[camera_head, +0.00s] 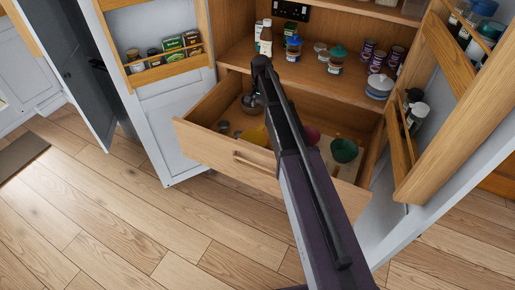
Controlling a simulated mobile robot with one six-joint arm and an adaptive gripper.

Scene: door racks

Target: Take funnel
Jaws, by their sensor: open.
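An open wooden drawer (220,149) holds several kitchen items. A green, bowl-like item (344,150), possibly the funnel, lies in its right part. A yellow item (256,135) lies left of my arm and a pink-red one (312,135) just right of it; their full shapes are hidden or too small to tell. My arm reaches from the lower right across the drawer. My gripper (259,88) is at its far end, over the back left of the drawer. It is open, though its fingers are small and hard to make out. No item shows between them.
Above the drawer, a shelf (310,76) holds several jars, cans and bottles. Open cabinet doors with wooden racks stand on the left (166,75) and right (440,150), hemming in the drawer. The wooden floor (150,225) in front is clear.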

